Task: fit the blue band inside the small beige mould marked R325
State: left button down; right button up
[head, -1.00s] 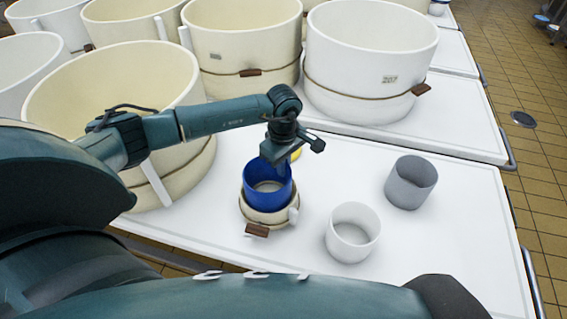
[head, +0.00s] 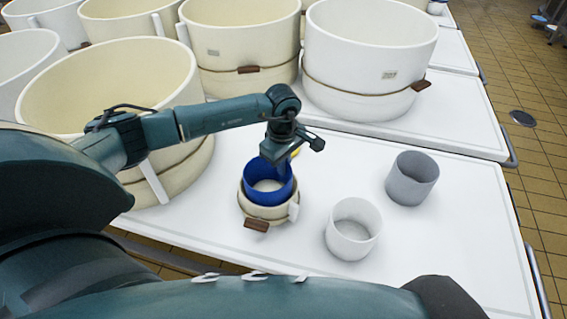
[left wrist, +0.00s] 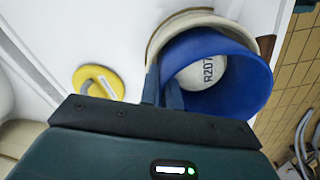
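The blue band (head: 268,191) sits upright over the small beige mould (head: 276,217), its lower part within the mould's rim and its upper part above it. In the left wrist view the band (left wrist: 250,85) leans off-centre over the mould's rim (left wrist: 190,22). A pale disc (left wrist: 203,74) reading R207 shows through the band; I see no R325. My left gripper (head: 281,165) is at the band's far edge, and in the left wrist view its fingers (left wrist: 162,90) pinch the band's wall. Whether the band touches the mould's floor is hidden. My right gripper is not in view.
A white cup (head: 353,240) and a grey cup (head: 412,185) stand right of the mould on the white table (head: 455,240). A yellow ring (left wrist: 88,88) lies behind the mould. Large cream vats (head: 180,80) crowd the left and back. Clear table lies at right.

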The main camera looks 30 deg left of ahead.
pick_arm(q)
jog(key=shift+s+a+f, duration=0.1)
jog(key=shift+s+f, duration=0.35)
jog(key=shift+f, duration=0.25)
jog(key=c, duration=2.1)
grip_release()
jog(key=o, duration=0.6)
jog(key=shift+c, duration=0.2)
jog(key=shift+r, duration=0.1)
notch_tip(320, 180, up, 7)
jog(key=p, duration=0.4)
jog(key=shift+w+p, duration=0.25)
jog(key=shift+p, duration=0.15)
jog(key=shift+r, duration=0.1)
